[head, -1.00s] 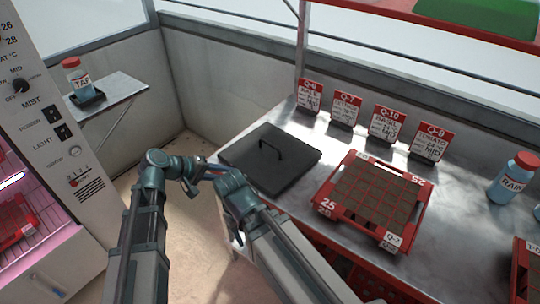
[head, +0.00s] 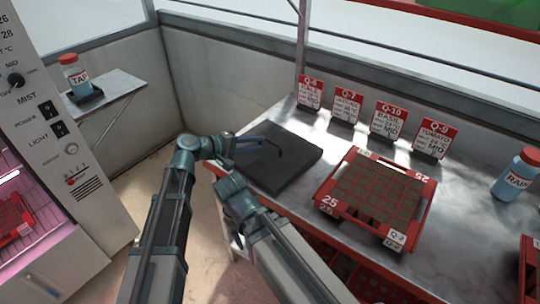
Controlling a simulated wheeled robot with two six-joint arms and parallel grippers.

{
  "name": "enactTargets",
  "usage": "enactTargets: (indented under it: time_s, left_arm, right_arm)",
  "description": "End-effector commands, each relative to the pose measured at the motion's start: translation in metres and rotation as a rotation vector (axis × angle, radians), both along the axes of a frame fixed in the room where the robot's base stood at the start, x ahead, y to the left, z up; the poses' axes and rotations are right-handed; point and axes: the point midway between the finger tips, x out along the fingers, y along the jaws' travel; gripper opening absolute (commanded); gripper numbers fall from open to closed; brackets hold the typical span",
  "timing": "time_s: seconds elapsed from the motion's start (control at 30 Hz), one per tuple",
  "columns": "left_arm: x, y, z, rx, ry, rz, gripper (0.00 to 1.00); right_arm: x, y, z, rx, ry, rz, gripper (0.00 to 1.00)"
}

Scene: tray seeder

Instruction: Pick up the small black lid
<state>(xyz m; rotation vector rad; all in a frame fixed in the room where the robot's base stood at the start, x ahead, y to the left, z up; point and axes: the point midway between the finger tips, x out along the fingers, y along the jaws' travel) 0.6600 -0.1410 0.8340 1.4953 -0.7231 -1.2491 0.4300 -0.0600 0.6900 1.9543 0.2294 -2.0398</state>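The black lid (head: 290,172) is a flat dark square with a raised bar handle (head: 277,150). It lies flat on the left end of the metal bench. My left gripper (head: 258,141) reaches in from the left over the lid's far left part, close to the handle. Its fingers look thin and edge-on, so I cannot tell whether they are open or shut, or whether they touch the handle. My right arm comes up from the bottom, in front of the lid's near left corner; its gripper does not show.
A red seed tray (head: 326,202) with soil cells stands right of the lid. Several red-and-white label cards (head: 347,105) line the bench's back. A RAIN bottle (head: 517,175) stands at the right. A TAP bottle (head: 76,75) stands on a side shelf (head: 112,92).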

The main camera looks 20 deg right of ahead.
Motion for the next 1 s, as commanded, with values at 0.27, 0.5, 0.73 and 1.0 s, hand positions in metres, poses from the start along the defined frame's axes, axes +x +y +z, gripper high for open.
enactTargets:
  time_s: [0.27,0.5,0.73,1.0]
  left_arm:
    - [0.002,-0.007,-0.002,0.001,0.000,0.001,0.30]
    - [0.010,-0.025,-0.009,0.001,0.001,-0.001,0.30]
    - [0.019,-0.052,-0.019,0.001,-0.001,0.000,0.30]
    - [0.018,-0.054,-0.018,0.001,0.000,0.001,0.23]
  right_arm:
    - [0.000,0.000,-0.002,0.000,0.000,0.000,0.50]
    - [0.000,0.000,-0.009,0.000,0.000,0.000,0.50]
    - [0.000,0.000,-0.018,0.000,0.000,0.000,0.50]
    - [0.000,0.000,-0.017,0.000,0.000,0.000,0.50]
